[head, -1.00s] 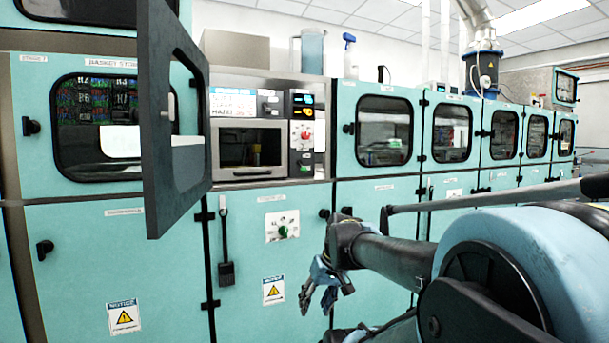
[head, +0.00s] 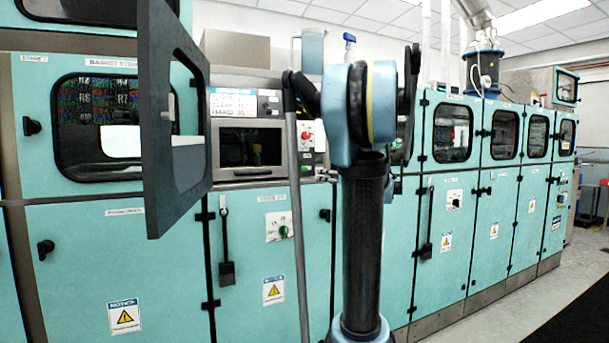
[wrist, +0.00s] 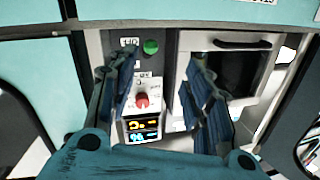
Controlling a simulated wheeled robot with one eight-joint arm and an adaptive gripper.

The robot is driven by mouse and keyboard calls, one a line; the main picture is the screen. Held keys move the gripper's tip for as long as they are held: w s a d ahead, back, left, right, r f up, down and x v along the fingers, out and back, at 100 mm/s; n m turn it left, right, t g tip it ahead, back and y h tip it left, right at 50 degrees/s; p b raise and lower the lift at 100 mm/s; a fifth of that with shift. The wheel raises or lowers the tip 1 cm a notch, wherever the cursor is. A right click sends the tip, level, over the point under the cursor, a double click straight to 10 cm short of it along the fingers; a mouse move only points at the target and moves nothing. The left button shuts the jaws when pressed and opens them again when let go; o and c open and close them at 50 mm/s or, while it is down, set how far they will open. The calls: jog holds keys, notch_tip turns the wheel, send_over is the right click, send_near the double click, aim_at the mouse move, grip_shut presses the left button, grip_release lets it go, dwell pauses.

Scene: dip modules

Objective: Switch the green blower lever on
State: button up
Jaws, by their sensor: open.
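A round green control (wrist: 150,46) shows in the wrist view on a dark panel, beside a "1/0" label. A red knob (wrist: 141,99) and a lit display (wrist: 141,130) are on the same panel. My gripper (wrist: 160,68) is open, its fingers apart on either side of the panel, with nothing between them but the view of the panel. The green control lies beyond the fingertips, and I see no contact. In the head view the red knob (head: 306,135) shows, while my arm hides much of the panel and the gripper. Another green knob (head: 284,231) is on the lower cabinet door.
An open dark-framed door (head: 170,190) juts out at the left. A windowed compartment (head: 250,148) sits beside the panel; its window also shows in the wrist view (wrist: 240,70). Teal cabinets (head: 450,250) run to the right, with open floor (head: 520,310) in front.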

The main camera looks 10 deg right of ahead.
aim_at(305, 168)
jog(key=shift+t, duration=0.4)
jog(key=x, duration=0.5)
jog(key=d+x, duration=0.1)
jog(key=x, duration=1.1)
jog(key=shift+w+r, duration=0.25)
jog(key=shift+w, duration=0.35)
jog(key=shift+d, duration=0.15)
grip_shut()
